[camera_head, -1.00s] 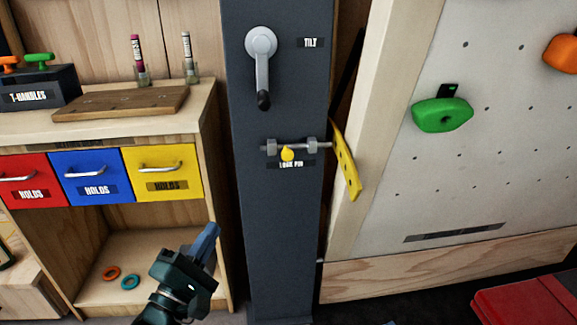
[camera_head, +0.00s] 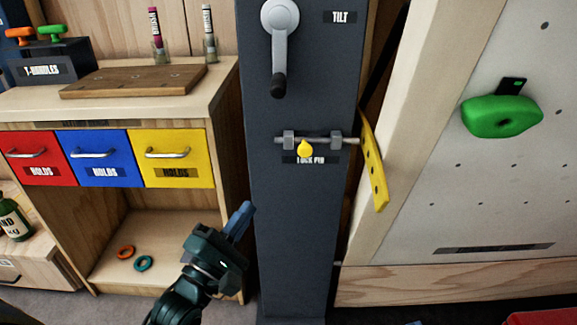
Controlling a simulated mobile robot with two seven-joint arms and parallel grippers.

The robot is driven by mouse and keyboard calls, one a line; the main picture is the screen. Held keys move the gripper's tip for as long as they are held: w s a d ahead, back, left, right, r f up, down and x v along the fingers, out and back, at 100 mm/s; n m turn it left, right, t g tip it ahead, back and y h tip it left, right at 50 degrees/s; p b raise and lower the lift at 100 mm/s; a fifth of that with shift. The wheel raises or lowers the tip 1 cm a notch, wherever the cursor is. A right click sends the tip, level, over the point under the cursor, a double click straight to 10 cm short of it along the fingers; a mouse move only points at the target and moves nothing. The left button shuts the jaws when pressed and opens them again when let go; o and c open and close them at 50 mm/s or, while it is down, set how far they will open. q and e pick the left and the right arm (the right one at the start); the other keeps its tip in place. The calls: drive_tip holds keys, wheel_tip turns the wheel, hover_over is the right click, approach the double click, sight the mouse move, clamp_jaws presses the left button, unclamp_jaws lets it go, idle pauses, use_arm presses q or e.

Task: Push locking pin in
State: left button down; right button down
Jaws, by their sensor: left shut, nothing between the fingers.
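The locking pin (camera_head: 318,139) is a grey metal rod lying level through two brackets on the dark grey post (camera_head: 300,220). A yellow knob (camera_head: 304,149) sits on it between the brackets, above the label "LOCK PIN". The rod's right end reaches toward a yellow plate with holes (camera_head: 374,160) at the edge of the climbing wall; I cannot tell whether it enters a hole. My left gripper (camera_head: 241,217) is shut and empty, below and left of the pin, apart from it, its fingers pointing up and right. My right gripper is not in view.
A tilt crank (camera_head: 280,45) hangs on the post above the pin. The bench with red, blue and yellow drawers (camera_head: 176,158) stands to the left. The climbing wall (camera_head: 420,190) with a green hold (camera_head: 501,116) is at right. Space before the post is free.

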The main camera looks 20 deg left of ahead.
use_arm(q)
drive_tip(key=s+d+r+b+x, duration=0.1)
drive_tip(key=d+b+x, duration=0.1)
drive_tip(key=x, duration=1)
drive_tip(key=shift+w+d, duration=0.3)
drive_tip(key=shift+d, duration=0.1)
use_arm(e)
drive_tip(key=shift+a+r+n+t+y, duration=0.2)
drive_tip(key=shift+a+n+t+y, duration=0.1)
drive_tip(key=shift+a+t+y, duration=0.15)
use_arm(q)
drive_tip(key=shift+r, duration=0.1)
